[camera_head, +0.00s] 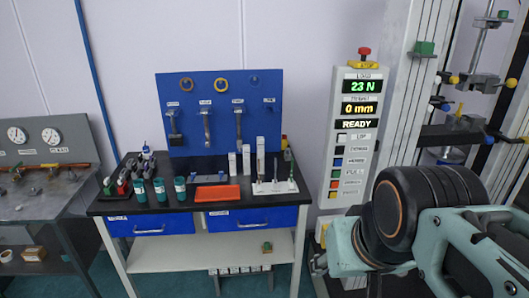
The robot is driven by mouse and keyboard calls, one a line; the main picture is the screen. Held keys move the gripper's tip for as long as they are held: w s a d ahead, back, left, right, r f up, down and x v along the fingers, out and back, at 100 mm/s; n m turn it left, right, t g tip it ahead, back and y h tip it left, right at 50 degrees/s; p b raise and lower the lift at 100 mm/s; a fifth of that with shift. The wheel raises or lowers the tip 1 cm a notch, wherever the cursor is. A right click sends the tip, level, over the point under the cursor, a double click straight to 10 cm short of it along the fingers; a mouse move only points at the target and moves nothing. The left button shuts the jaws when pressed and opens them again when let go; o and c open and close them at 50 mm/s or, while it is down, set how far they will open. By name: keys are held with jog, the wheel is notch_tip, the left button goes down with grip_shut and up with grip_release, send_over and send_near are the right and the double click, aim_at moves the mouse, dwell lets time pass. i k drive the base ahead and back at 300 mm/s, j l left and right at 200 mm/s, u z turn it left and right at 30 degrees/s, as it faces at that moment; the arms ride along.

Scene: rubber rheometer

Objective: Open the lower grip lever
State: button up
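The testing machine (405,95) stands at the right, a tall pale frame with dark crossheads and several yellow-knobbed parts. An upper clamp with a yellow knob (453,79) hangs between its columns. I cannot tell which part is the lower grip lever, and my arm covers the area below. My arm reaches in from the lower right, in front of the machine's base. Its far end (319,265) is small and dark; the fingers cannot be made out.
A control panel (353,140) reads 23 N, 0 mm and READY, with a red emergency button (364,53) on top. A black-topped bench (135,205) holds teal cups, an orange tray (217,194) and tools. A gauge stand (45,150) is at the left.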

aim_at(488, 140)
jog(key=j+z, duration=0.35)
jog(key=j, duration=0.85)
jog(key=z, duration=1.4)
jog(key=i+j+z, duration=0.15)
jog(key=i+j, duration=0.25)
jog(key=i, duration=0.2)
jog(key=i+j+z, duration=0.15)
jog(key=i+j, duration=0.35)
jog(key=i, duration=0.1)
